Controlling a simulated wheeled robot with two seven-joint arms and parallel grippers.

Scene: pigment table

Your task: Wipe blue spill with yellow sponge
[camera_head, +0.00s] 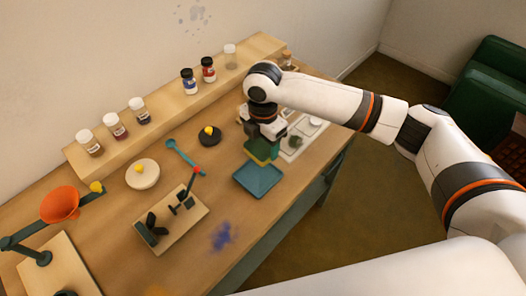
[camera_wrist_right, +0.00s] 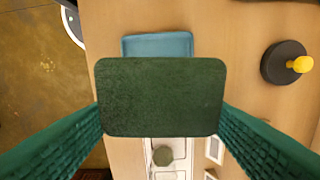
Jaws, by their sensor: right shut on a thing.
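My right gripper (camera_head: 263,146) is shut on the sponge, which shows a green layer and a yellow underside (camera_head: 261,160) in the head view. In the right wrist view the sponge's dark green face (camera_wrist_right: 160,97) sits between both fingers. The gripper holds it over the far edge of a blue tray (camera_head: 258,178); whether it touches the tray is unclear. The tray also shows behind the sponge in the wrist view (camera_wrist_right: 158,42). The blue spill (camera_head: 222,236) lies on the bare wood, front-left of the tray. My left gripper is not in view.
A wooden board with a black holder (camera_head: 172,222) stands just left of the spill. A black round lid with yellow knob (camera_head: 209,136) and a blue spoon (camera_head: 184,157) lie behind. Jars line the back shelf (camera_head: 170,108). The table's front edge is near the spill.

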